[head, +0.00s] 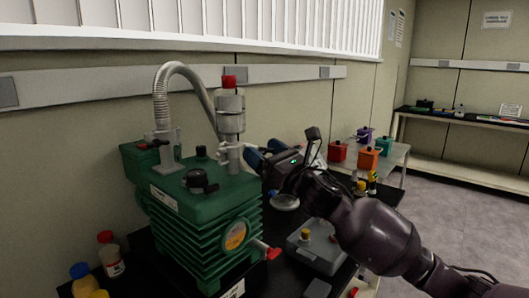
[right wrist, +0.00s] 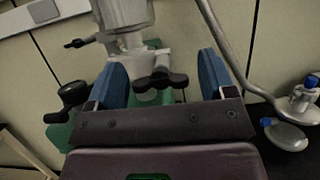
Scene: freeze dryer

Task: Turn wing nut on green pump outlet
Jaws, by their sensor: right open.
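The green pump (head: 205,205) stands on a dark bench in the head view. A grey cylindrical outlet fitting (head: 230,118) with a red top rises from it, with a light clamp (head: 226,157) at its base. My right gripper (head: 262,153) has blue fingers and is just right of this clamp. In the right wrist view the right gripper (right wrist: 162,70) is open. The dark wing nut (right wrist: 162,80) shows between its fingers, with a visible gap to either finger. The wing nut is not clear in the head view. My left gripper is not in view.
A ribbed grey hose (head: 160,95) arches from the pump to the fitting. A black knob (head: 199,181) sits on the pump top. Bottles (head: 110,255) stand front left. A grey box (head: 318,248) lies below my arm. Colored containers (head: 368,157) stand on a cart behind it.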

